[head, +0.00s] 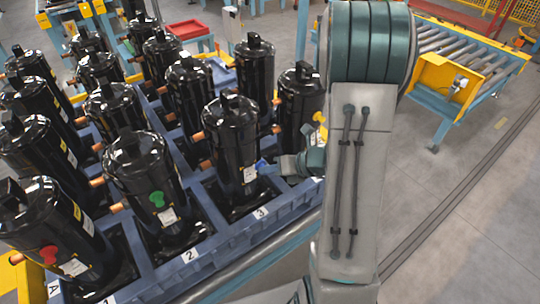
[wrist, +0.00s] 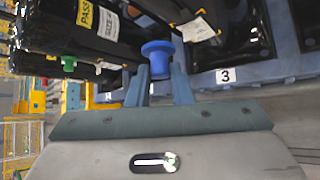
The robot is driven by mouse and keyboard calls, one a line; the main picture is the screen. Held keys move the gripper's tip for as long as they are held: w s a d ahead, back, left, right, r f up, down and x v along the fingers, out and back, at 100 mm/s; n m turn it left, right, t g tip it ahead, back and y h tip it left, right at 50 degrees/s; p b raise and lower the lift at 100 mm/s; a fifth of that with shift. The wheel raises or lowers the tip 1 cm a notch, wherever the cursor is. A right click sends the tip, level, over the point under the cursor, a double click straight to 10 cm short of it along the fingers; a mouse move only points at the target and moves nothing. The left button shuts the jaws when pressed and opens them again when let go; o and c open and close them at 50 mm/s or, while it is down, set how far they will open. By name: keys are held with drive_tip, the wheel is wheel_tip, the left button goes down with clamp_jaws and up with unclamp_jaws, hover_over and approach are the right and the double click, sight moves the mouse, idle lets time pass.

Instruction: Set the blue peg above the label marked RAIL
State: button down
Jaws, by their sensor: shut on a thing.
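The blue peg (head: 262,165) is at the side of a black compressor (head: 232,150) in the front row, above the pallet label 3. In the wrist view the blue peg (wrist: 157,52) has a wide round head and a narrower stem between my fingers. My gripper (head: 277,167) is shut on the peg, and its fingers (wrist: 160,78) also show in the wrist view. Whether the peg's far end touches the compressor is hidden. I cannot read a label marked RAIL in either view; a white label (wrist: 108,25) beside a yellow PASS label (wrist: 87,14) is only partly readable.
A green peg (head: 157,199) and a red peg (head: 48,255) are on neighbouring compressors. A yellow peg (head: 319,117) is at the right compressor. Several compressors with copper stubs fill the blue pallet (head: 285,207). A roller conveyor (head: 450,50) stands at the back right; floor right is clear.

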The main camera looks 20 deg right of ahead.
drive_tip(key=shift+d+r, duration=0.1)
drive_tip(key=shift+d, duration=0.15)
drive_tip(key=shift+w+a, duration=0.3)
drive_tip(key=shift+w, duration=0.55)
drive_tip(key=shift+w+a, duration=0.35)
drive_tip(key=shift+w, duration=0.5)
drive_tip(key=shift+w+a, duration=0.3)
drive_tip(key=shift+w, duration=0.55)
drive_tip(key=shift+w+a, duration=0.2)
drive_tip(key=shift+w, duration=0.45)
idle(0.5)
drive_tip(key=c, duration=1.2)
unclamp_jaws()
drive_tip(key=shift+d, duration=0.1)
